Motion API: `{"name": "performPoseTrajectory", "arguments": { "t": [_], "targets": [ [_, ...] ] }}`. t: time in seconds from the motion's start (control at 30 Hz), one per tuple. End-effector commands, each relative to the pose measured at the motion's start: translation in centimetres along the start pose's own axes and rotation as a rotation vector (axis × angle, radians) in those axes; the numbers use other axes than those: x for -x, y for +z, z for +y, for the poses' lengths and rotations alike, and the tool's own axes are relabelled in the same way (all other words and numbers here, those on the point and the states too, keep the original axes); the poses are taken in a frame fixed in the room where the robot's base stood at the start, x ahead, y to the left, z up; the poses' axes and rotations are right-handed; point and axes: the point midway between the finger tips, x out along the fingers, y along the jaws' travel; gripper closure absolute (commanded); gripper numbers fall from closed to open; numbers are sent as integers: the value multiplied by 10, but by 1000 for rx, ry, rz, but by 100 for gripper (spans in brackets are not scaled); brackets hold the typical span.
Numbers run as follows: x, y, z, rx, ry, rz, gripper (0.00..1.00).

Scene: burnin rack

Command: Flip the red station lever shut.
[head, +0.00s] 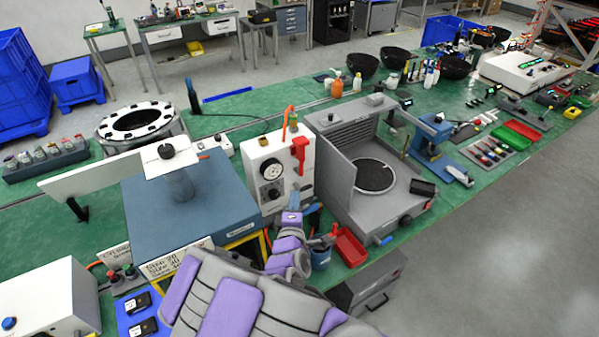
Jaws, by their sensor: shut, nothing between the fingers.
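The red lever (300,148) is on the upper right part of the front of a white station box (266,167) with a round dial gauge (271,169). Its upper part reaches to about the box's top edge, and a bent piece hangs below. An orange hooked piece (287,120) rises from the top of the same box. My gripper (294,199) is small in the view, at the end of my purple and grey arm, low in front of the box and below the lever. It is shut and empty, apart from the lever. Its fingertips are hard to make out.
A blue-grey block (155,215) with a post stands left of the station. A grey open-sided machine (345,170) with a round dark plate stands close on the right. A red bin (349,247) and a blue cup of tools (320,257) sit near the bench's front edge.

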Motion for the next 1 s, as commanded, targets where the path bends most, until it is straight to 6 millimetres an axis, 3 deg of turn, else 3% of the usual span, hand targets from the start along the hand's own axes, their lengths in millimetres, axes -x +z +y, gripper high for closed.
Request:
{"name": "performPoseTrajectory", "arguments": {
  "t": [0.37,1.0],
  "targets": [
    [-9,5,0,-8,-2,-5,100],
    [-84,2,-1,-4,-3,-5,100]
  ]
}}
